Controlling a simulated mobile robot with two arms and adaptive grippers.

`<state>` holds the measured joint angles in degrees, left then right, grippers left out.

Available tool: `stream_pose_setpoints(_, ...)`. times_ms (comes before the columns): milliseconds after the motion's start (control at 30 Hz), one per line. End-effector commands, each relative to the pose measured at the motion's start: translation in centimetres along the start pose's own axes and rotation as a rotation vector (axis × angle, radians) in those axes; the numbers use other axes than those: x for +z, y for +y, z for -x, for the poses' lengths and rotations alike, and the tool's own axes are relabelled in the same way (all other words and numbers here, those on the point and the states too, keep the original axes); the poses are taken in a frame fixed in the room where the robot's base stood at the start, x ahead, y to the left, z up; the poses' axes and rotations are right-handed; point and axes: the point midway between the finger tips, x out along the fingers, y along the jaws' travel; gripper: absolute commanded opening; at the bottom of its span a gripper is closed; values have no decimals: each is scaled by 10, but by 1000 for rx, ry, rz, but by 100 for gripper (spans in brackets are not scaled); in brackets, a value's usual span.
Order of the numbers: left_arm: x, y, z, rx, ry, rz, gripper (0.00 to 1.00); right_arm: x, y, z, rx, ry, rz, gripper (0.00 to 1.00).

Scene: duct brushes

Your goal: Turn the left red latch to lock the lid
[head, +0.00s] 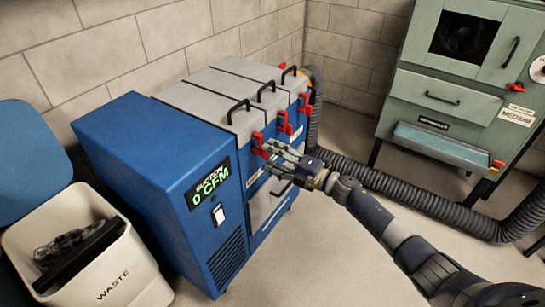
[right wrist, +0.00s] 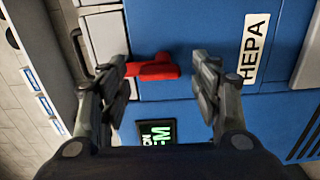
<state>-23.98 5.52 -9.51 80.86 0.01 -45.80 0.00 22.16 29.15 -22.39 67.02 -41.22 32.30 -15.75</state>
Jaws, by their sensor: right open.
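The left red latch (head: 258,144) is on the front upper edge of the blue machine (head: 150,140), below the nearest grey lid (head: 215,110). The lid lies flat, with a black handle on top. In the right wrist view the same red latch (right wrist: 152,68) lies across the picture between my fingers. My right gripper (head: 278,160) is open in front of the latch. In the wrist view its two fingers (right wrist: 163,64) stand wide apart, one toward each end of the latch. I cannot tell if either touches it. My left gripper is not in view.
Two more red latches (head: 285,122) (head: 303,102) sit further along the same edge. A panel reads 0 CFM (head: 208,186), with a white switch below. A ribbed black hose (head: 430,205) runs behind my arm. A white waste bin (head: 110,275) and a green cabinet (head: 455,85) flank the machine.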

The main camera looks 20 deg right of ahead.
Motion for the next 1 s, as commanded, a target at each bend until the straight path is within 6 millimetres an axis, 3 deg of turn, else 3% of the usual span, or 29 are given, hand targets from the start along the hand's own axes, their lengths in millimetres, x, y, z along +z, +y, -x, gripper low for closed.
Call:
stream_pose_setpoints(167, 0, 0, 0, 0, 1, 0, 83, 0, -2, 26, -4, 0, 1, 58)
stream_pose_setpoints(400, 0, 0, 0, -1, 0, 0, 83, 0, -2, 78, -4, -1, 0, 58)
stream_pose_setpoints(600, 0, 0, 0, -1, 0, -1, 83, 0, -1, 107, -3, 0, -1, 58)
stream_pose_setpoints(1000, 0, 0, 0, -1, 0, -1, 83, 0, 0, 118, -1, -1, -1, 58)
